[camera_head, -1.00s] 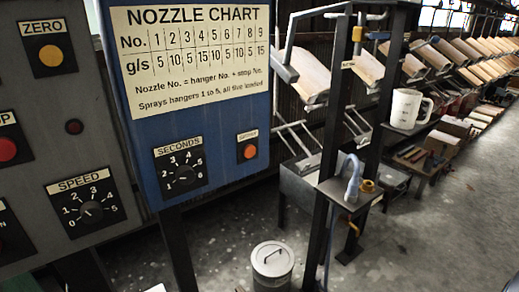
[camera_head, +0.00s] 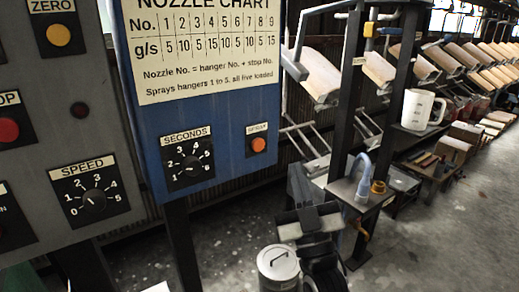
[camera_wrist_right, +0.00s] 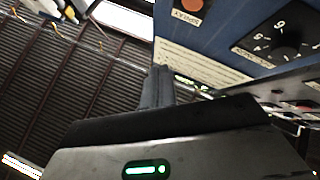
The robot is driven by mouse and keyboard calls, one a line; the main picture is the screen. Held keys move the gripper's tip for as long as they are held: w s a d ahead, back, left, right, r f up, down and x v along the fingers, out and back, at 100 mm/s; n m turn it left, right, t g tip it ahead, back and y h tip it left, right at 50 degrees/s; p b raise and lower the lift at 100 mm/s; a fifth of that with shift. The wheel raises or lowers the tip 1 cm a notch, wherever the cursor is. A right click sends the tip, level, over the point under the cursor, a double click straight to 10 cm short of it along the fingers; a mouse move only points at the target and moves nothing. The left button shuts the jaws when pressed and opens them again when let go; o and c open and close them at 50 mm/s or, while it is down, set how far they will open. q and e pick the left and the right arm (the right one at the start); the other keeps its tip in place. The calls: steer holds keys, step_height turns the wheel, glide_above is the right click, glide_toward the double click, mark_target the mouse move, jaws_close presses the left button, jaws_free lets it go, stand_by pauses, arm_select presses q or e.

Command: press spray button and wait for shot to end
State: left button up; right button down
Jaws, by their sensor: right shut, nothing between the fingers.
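The spray button (camera_head: 258,144) is a small round orange button on the blue panel (camera_head: 228,112), right of the seconds dial (camera_head: 191,165). Its label is small. In the right wrist view the button (camera_wrist_right: 193,5) is cut by the top edge, with the label upside down. My right gripper (camera_head: 306,207) is below and right of the button in the head view, apart from the panel. In the right wrist view its dark fingers (camera_wrist_right: 158,80) are together and empty, with a clear gap to the button. My left gripper is not in view.
A grey panel (camera_head: 125,150) with zero, speed and stop controls stands left. A post stand (camera_head: 345,120) with a hose (camera_head: 361,178) and a white jug (camera_head: 420,110) are right. Hangers with boards (camera_head: 380,68) recede behind.

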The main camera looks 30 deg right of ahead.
steer(key=shift+r, duration=0.1)
steer(key=b, duration=0.2)
glide_toward(261, 140)
step_height(261, 140, up, 4)
steer(key=w+d, duration=0.1)
steer(key=w, duration=0.1)
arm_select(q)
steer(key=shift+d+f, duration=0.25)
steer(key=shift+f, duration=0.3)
arm_select(e)
steer(key=shift+w+d+r, duration=0.1)
steer(key=shift+w+r, duration=0.15)
steer(key=shift+w, duration=0.15)
arm_select(q)
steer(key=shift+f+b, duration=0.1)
steer(key=shift+b, duration=0.2)
arm_select(e)
steer(key=shift+w, duration=0.15)
stand_by(0.9)
steer(key=shift+w, duration=0.25)
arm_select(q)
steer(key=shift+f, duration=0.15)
arm_select(e)
steer(key=shift+w, duration=0.5)
stand_by(0.5)
steer(key=shift+s, duration=0.1)
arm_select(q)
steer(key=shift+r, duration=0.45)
arm_select(e)
steer(key=shift+s, duration=0.8)
